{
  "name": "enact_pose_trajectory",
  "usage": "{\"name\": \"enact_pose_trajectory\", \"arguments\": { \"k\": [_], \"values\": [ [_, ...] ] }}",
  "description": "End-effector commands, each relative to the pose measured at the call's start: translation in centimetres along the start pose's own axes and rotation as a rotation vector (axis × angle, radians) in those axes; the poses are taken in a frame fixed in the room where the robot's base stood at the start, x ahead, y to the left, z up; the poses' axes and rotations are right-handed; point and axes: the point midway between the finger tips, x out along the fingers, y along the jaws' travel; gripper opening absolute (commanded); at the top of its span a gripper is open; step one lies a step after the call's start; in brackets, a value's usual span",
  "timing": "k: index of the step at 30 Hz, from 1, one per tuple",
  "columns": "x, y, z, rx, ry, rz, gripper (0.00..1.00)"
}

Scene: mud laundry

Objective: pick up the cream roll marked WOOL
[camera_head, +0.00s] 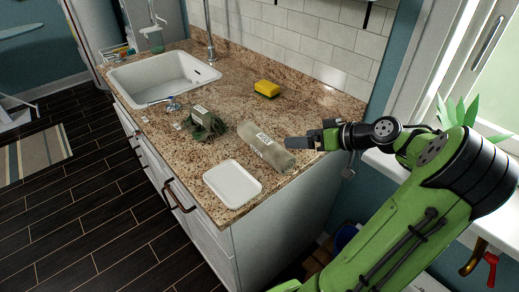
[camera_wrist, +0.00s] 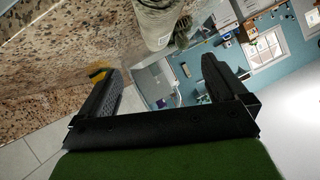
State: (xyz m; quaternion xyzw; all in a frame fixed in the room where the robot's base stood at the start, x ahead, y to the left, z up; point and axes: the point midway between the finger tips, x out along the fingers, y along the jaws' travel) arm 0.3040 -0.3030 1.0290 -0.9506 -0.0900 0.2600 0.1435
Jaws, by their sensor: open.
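The cream roll (camera_head: 265,147) lies on its side on the speckled counter, right of the white tray. It carries a pale label whose print is too small to read surely. My gripper (camera_head: 292,142) is just right of the roll's near end in the head view, with its dark jaws pointing left toward it. In the wrist view my gripper (camera_wrist: 160,70) is open, its two fingers wide apart with nothing between them. The roll (camera_wrist: 152,18) shows beyond the fingertips at the top, cut by the frame edge. I see no contact.
A white tray (camera_head: 233,184) lies near the counter's (camera_head: 165,148) front edge. A dark green bundle (camera_head: 206,126) with a label lies left of the roll. A yellow sponge (camera_head: 267,88) lies behind, before the tiled wall. A white sink (camera_head: 165,75) is at the far left.

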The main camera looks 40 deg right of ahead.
Motion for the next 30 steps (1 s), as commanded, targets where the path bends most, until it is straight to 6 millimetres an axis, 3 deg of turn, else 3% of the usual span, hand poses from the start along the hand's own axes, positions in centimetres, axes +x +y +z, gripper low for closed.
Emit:
{"name": "enact_pose_trajectory", "arguments": {
  "k": [1,6,11,18,26,30],
  "values": [
    [1.6,0.0,0.4,0.000,-0.001,-0.006,0.99],
    [5.7,0.0,0.4,0.001,-0.003,-0.005,0.99],
    [7.6,0.1,0.3,0.002,-0.001,-0.002,0.99],
    [11.9,0.1,0.4,0.001,-0.003,-0.004,0.99],
    [12.6,0.1,0.2,0.003,-0.002,0.001,0.99],
    [12.6,0.1,0.2,0.003,-0.002,0.001,0.82]
  ]
}}
